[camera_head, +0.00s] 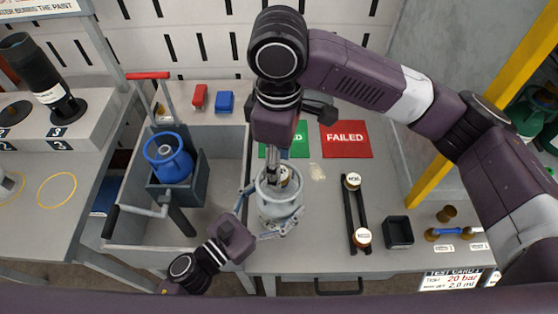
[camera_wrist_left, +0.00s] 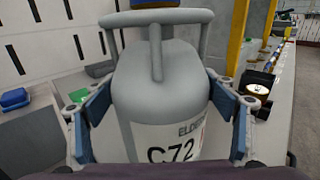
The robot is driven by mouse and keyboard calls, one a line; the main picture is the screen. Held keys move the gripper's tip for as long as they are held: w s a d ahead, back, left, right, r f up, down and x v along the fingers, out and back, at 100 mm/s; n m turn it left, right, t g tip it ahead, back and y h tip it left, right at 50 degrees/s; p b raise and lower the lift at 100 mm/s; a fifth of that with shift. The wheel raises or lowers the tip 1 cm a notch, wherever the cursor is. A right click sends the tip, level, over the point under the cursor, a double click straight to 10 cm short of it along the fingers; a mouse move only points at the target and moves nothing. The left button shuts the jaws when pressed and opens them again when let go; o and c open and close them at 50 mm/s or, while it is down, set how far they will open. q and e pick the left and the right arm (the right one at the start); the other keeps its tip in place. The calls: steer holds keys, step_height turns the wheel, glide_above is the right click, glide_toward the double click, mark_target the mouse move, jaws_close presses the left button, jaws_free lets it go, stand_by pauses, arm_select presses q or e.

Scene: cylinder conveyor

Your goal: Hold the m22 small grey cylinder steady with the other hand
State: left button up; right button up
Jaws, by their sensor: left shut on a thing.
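A small grey cylinder (camera_head: 280,211) stands upright on the table in the head view, with a handle collar at its top. In the left wrist view the grey cylinder (camera_wrist_left: 165,95) fills the middle and its label reads C72; I see no M22 on it. My left gripper (camera_head: 272,204) is shut around its body, with blue pads on both sides in the left wrist view. My right gripper (camera_head: 272,170) points down from above into the collar. Its thin fingers are close together, and I cannot tell whether they hold anything. A cap with a pale top (camera_head: 286,174) shows inside the collar.
Green (camera_head: 298,146) and red FAILED (camera_head: 346,139) mats lie behind. A dark rack (camera_head: 355,215) with two capped pieces and a black box (camera_head: 398,232) stand at right.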

steer(key=n, duration=0.5)
steer(key=shift+n, duration=0.4)
steer(key=n, duration=0.6)
steer(key=shift+f, duration=1.25)
steer(key=shift+c, duration=0.5)
